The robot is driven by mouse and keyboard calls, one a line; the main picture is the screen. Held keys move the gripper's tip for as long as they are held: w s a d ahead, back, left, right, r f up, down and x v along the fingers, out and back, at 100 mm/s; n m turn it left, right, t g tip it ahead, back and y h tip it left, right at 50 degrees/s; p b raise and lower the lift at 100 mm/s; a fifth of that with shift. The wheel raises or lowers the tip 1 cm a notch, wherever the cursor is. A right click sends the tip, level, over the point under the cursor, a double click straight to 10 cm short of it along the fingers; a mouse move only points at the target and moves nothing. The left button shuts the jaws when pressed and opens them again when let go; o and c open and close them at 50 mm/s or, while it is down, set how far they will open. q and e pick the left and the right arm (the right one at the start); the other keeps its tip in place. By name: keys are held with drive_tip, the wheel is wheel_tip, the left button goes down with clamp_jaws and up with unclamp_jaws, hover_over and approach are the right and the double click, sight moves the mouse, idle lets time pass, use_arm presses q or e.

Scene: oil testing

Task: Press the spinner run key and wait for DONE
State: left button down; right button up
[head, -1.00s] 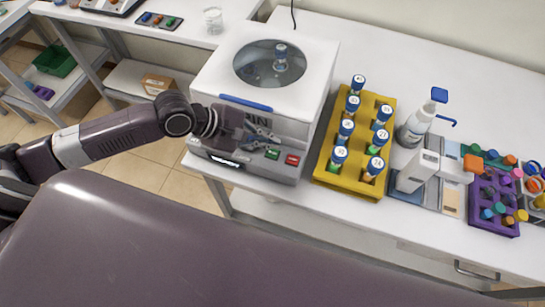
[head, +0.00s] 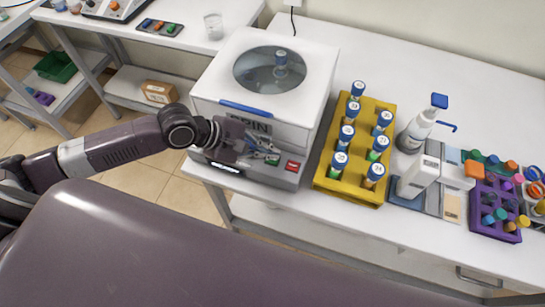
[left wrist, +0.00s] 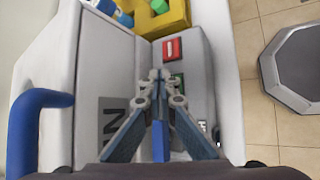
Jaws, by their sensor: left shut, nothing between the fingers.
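The spinner (head: 285,122) is a white box with a blue handle and a round window in its closed lid; a blue-capped tube (head: 281,58) shows through the window. Its front panel has a green key (head: 270,157), a red key (head: 293,166) and a small lit display (head: 225,168), whose text I cannot read. My left gripper (head: 274,159) is shut and empty, its fingertips at the green key. In the left wrist view the tips (left wrist: 160,76) overlap the edge of the green key (left wrist: 177,82), below the red key (left wrist: 172,48). I cannot tell whether they touch it. My right gripper is out of view.
A yellow rack (head: 325,180) of blue-capped tubes stands right of the spinner. Further right are a wash bottle (head: 415,133), a white device (head: 420,175) and a purple rack (head: 482,222). A beaker (head: 213,26) stands on the side table. The bench behind the yellow rack is clear.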

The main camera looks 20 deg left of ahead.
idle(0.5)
use_arm(q)
drive_tip(key=shift+f+p, duration=0.3)
drive_tip(key=shift+p, duration=0.1)
drive_tip(key=shift+f, duration=0.1)
